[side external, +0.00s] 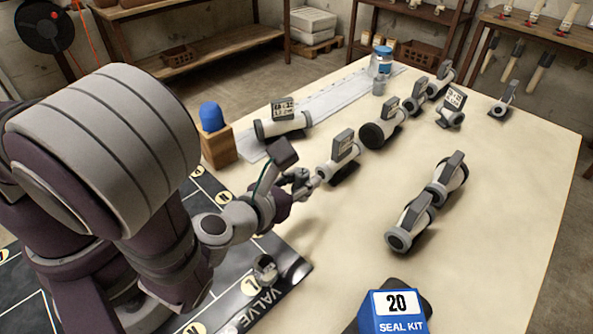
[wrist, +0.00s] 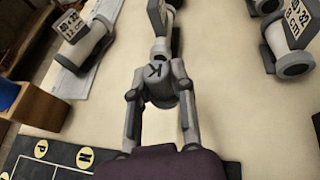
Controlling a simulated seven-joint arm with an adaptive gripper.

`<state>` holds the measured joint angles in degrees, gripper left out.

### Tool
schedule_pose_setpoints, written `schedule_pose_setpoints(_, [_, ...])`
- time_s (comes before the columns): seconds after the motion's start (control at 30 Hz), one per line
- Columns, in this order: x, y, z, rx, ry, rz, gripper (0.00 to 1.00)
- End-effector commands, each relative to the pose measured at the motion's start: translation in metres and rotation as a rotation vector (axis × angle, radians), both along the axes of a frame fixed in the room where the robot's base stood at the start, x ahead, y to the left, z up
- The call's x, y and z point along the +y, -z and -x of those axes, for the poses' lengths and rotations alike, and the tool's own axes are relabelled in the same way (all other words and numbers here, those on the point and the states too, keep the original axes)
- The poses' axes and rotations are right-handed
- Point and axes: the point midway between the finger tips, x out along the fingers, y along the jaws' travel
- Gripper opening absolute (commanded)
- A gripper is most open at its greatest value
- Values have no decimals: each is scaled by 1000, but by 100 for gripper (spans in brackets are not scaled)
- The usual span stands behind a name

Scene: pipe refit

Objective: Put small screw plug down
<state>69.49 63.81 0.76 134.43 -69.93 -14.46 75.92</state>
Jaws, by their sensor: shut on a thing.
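My gripper (side external: 301,183) is shut on a small grey plug marked K, just above the pale table. In the wrist view my gripper (wrist: 160,92) has a finger on each side of the small screw plug (wrist: 158,72). The plug lies in line with the near end of a white pipe piece (side external: 334,170) that carries a grey tag block. I cannot tell whether the plug is joined to that pipe or only lines up with it. In the side view my fingers mostly hide the plug.
A black lettered mat (side external: 292,272) lies at the near left, with a round metal part (side external: 265,268) on it. A wooden block with a blue top (side external: 217,150) stands left. Tagged pipes (side external: 410,228) lie right and behind. A blue seal kit box (side external: 395,312) is in front.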

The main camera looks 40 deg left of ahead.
Motion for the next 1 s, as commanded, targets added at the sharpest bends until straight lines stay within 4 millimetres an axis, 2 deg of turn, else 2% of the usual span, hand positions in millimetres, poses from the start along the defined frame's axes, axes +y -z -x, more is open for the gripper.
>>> schedule_pose_setpoints(0.03, [-5, 0, -16, -10, -8, 9, 0])
schedule_pose_setpoints(0.2, [-20, 6, -66, -6, -11, 9, 0])
schedule_pose_setpoints(0.4, [-35, 11, -111, -3, -8, 3, 0])
schedule_pose_setpoints(0.6, [-41, 17, -128, 0, -5, -2, 0])
schedule_pose_setpoints(0.77, [-41, 45, -127, 2, -4, -3, 0])
schedule_pose_setpoints(1.0, [-41, 47, -127, 0, -5, 0, 0])
